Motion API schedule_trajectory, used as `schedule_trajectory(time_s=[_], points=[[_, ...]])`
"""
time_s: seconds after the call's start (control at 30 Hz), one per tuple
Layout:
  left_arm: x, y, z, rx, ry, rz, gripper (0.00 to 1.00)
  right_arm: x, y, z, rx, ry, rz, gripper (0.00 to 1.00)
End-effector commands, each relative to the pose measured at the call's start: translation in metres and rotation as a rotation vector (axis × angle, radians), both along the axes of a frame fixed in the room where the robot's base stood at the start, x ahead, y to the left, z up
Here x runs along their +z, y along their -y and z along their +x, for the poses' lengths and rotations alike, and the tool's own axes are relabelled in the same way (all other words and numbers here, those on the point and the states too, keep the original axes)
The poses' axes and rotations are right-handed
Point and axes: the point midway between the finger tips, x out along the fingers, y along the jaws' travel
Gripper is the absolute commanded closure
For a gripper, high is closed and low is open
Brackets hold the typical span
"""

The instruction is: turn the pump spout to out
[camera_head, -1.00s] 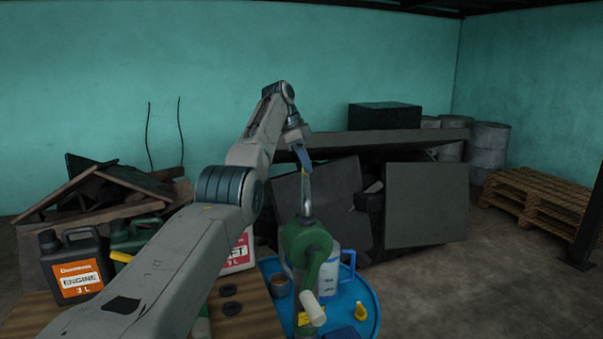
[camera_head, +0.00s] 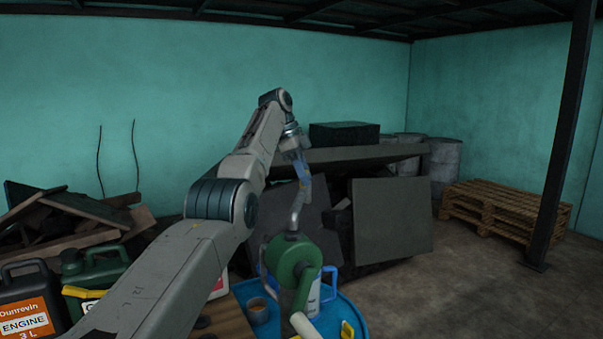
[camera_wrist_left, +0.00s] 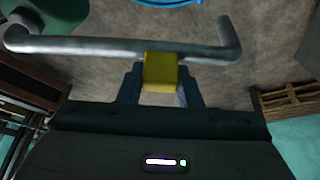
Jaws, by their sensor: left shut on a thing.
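The hand pump has a green body (camera_head: 292,258) and stands over a blue drum (camera_head: 352,322). Its grey metal spout (camera_head: 297,205) rises from the body and leans slightly right in the head view. In the left wrist view the spout (camera_wrist_left: 85,46) is a pipe running across the picture, bent at both ends, with a yellow sleeve (camera_wrist_left: 160,70) on it. My left gripper (camera_head: 304,172) is shut on the spout at this sleeve, one blue finger on each side (camera_wrist_left: 160,86). The pump's pale crank handle (camera_head: 305,326) points down toward me. My right gripper is not in view.
A jug with a blue handle (camera_head: 330,282) and a brown cup (camera_head: 257,310) stand by the pump. Oil canisters (camera_head: 30,300) stand at left. Dark panels (camera_head: 390,220) lean behind. A post (camera_head: 560,150) and pallets (camera_head: 500,212) are at right, with open floor before them.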

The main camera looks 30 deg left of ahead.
Motion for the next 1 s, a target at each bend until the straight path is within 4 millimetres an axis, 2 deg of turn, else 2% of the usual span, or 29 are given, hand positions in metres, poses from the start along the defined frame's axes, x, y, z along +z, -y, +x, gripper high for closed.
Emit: schedule_trajectory(time_s=[0.27,0.3,0.4,0.77,0.97,1.0], points=[[0.003,0.002,0.000,-0.006,0.008,-0.001,1.00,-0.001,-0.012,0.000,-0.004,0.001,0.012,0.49],[0.003,0.002,0.000,-0.006,0.008,-0.002,0.64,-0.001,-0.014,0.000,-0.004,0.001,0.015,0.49],[0.003,0.002,0.000,-0.005,0.006,-0.002,0.46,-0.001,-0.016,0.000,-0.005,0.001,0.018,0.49],[0.006,0.000,0.000,-0.003,0.003,-0.002,0.46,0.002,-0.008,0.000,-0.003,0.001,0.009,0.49],[0.032,-0.009,-0.004,-0.002,0.004,-0.003,0.46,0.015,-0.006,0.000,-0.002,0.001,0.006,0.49],[0.042,-0.012,-0.005,-0.003,0.005,-0.003,0.46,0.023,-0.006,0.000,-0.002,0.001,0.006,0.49]])
